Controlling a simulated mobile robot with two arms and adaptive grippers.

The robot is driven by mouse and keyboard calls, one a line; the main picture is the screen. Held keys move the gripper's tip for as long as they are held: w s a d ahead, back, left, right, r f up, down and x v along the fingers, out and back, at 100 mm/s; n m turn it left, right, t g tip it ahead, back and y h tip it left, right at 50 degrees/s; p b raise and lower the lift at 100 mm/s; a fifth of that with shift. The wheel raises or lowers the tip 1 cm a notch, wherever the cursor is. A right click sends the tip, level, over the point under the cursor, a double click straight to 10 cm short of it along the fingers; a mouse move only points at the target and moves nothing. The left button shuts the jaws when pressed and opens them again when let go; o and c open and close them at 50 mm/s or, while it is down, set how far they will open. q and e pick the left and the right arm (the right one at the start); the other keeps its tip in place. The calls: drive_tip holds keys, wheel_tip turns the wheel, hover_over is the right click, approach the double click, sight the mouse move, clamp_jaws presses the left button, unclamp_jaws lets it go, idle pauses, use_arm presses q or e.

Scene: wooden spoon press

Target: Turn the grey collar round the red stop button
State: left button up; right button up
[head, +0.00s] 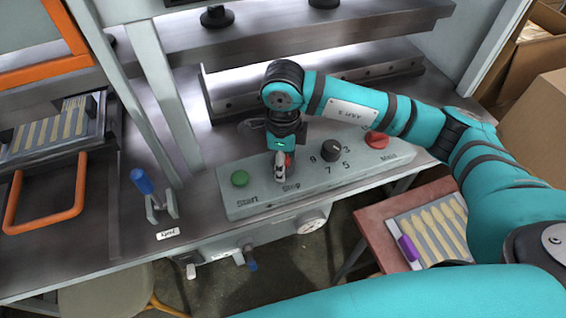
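The red stop button (289,160) is on the sloping control panel (236,206), above the word "Stop". Only a small part of its red shows, because my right gripper (281,172) is directly in front of it. The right gripper points down at the button, with its grey fingers close to or touching it. I cannot tell how far apart the fingers are, or whether they hold the grey collar. The collar cannot be made out apart from the fingers. My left gripper is not in view.
A green start button (239,178) is left of Stop. A black numbered dial (331,150) and a red main switch (376,139) are to the right. A blue-handled lever (142,182) stands left of the panel. A tray of wooden spoons (395,217) lies at lower right.

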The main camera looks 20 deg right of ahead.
idle(0.3)
drive_tip(key=o, duration=1.2)
drive_tip(key=shift+c, duration=0.2)
drive_tip(key=shift+r, duration=0.1)
wheel_tip(320, 180, up, 12)
